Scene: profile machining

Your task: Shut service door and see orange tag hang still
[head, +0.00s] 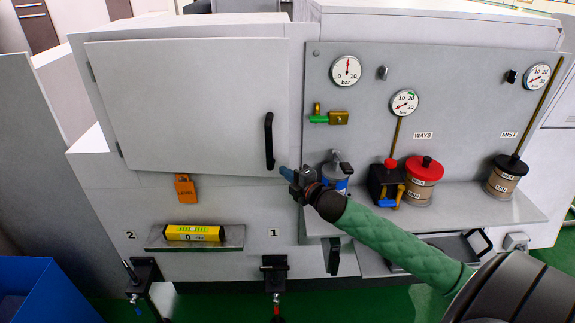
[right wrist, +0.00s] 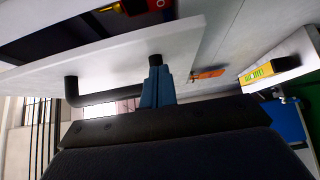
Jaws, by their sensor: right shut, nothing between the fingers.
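The service door (head: 190,105) is a light grey panel hinged at its left, with a black vertical handle (head: 269,140) near its right edge. In the right wrist view its free edge (right wrist: 110,52) stands off the cabinet, with a dark gap behind it, so it looks ajar. The orange tag (head: 185,188) hangs below the door's lower left part; it also shows in the right wrist view (right wrist: 208,73). My right gripper (head: 284,173) is shut and empty, its blue fingers (right wrist: 157,87) close to the handle's lower end; I cannot tell whether they touch. My left gripper is not in view.
A yellow level (head: 194,233) lies on a small ledge below the door. Right of the door are gauges, a blue bottle (head: 337,172), a red-lidded pot (head: 423,180) and a dark-lidded pot (head: 505,177). A blue bin (head: 45,290) stands at lower left.

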